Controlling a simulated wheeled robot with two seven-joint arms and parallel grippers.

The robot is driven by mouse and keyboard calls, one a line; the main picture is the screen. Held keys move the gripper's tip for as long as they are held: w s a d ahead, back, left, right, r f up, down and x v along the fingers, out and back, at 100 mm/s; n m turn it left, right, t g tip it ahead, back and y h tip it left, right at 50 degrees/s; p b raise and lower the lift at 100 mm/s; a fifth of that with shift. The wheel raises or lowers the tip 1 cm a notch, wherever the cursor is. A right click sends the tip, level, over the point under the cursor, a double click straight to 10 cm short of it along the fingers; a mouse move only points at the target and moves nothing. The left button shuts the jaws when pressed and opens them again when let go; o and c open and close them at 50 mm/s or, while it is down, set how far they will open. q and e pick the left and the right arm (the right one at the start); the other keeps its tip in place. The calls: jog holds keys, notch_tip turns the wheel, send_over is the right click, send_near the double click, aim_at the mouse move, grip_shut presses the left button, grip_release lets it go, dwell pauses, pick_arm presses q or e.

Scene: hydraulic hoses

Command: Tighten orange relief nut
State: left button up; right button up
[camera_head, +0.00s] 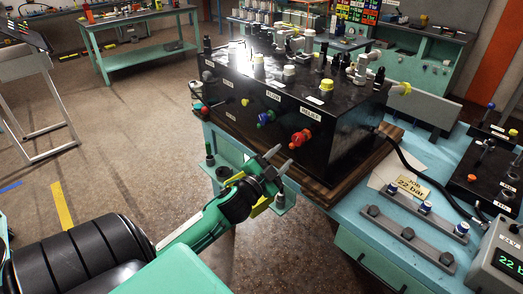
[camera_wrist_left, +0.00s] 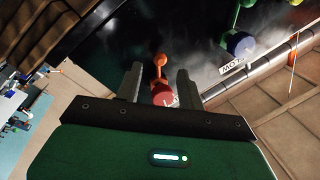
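The orange-red relief nut (camera_head: 302,137) is on the front face of the black hydraulic block (camera_head: 345,120), under a label that seems to read RELIEF. My left gripper (camera_head: 279,160) is open and empty, below and left of the nut and apart from it in the head view. In the left wrist view the orange lever-like part (camera_wrist_left: 160,64) and red knob (camera_wrist_left: 163,95) show between the two open fingers (camera_wrist_left: 160,72); the gripper body hides the lower side of the knob. My right gripper is not in view.
Fittings crowd the block's top. A card (camera_head: 411,188) reads JOB 22 bar. A gauge box (camera_head: 502,256) shows a green 22. Open floor lies left.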

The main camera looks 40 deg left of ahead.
pick_arm(q)
jog(key=s+f+b, duration=0.1)
jog(key=s+b, duration=0.1)
jog(key=s, duration=0.7)
jog(key=shift+s+d, duration=0.3)
jog(key=shift+s, duration=0.1)
jog(key=shift+f, duration=0.15)
